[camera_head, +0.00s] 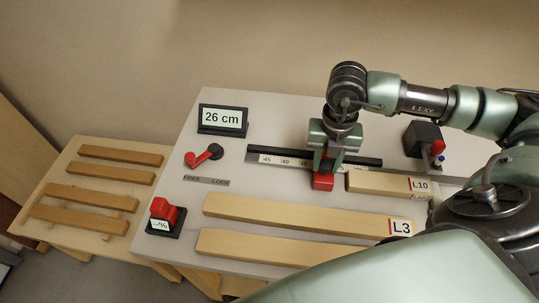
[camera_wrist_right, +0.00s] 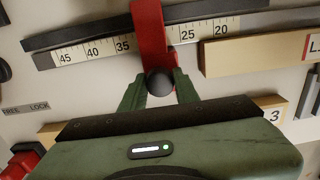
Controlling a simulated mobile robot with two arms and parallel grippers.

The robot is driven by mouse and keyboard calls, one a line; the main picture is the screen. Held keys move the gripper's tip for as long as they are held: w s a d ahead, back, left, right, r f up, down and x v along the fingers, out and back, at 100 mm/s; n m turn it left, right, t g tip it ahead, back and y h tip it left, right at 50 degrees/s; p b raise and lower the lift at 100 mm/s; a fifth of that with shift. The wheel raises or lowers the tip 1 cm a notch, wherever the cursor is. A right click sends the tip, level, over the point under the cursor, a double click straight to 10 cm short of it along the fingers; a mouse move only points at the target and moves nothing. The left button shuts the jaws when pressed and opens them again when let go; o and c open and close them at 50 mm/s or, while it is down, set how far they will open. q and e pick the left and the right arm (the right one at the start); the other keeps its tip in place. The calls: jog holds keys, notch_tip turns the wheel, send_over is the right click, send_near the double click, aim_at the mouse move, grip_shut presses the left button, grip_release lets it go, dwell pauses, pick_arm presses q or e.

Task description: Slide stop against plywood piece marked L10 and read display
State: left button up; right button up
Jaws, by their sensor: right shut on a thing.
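The red stop (camera_head: 322,183) sits on the ruler rail (camera_head: 275,158). My right gripper (camera_head: 323,166) is shut on the stop's dark knob (camera_wrist_right: 159,82). The plywood piece marked L10 (camera_head: 380,183) lies along the rail to the right of the stop. In the right wrist view, a small gap shows between the red stop (camera_wrist_right: 150,35) and the left end of the L10 piece (camera_wrist_right: 240,53). The display (camera_head: 222,118) at the back left reads 26 cm. My left gripper is not in view.
A red lever (camera_head: 203,157) points toward FREE on the FREE/LOCK label. A red switch (camera_head: 164,213) stands at the front left. The L3 piece (camera_head: 300,215) and another strip (camera_head: 255,247) lie in front. Several wood strips rest on a side table (camera_head: 60,170).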

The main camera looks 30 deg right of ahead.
jog(key=shift+d, duration=0.1)
jog(key=shift+s+d+f+b, duration=0.1)
jog(key=shift+s+d+b, duration=0.35)
jog(key=shift+s+d, duration=0.3)
jog(key=shift+s+d+b, duration=0.4)
jog(key=shift+s+d, duration=0.15)
jog(key=shift+d, duration=0.3)
jog(key=o, duration=1)
jog(key=shift+w, duration=0.1)
jog(key=shift+a, duration=0.1)
jog(key=shift+r+p, duration=2.45)
jog(key=shift+r, duration=2.15)
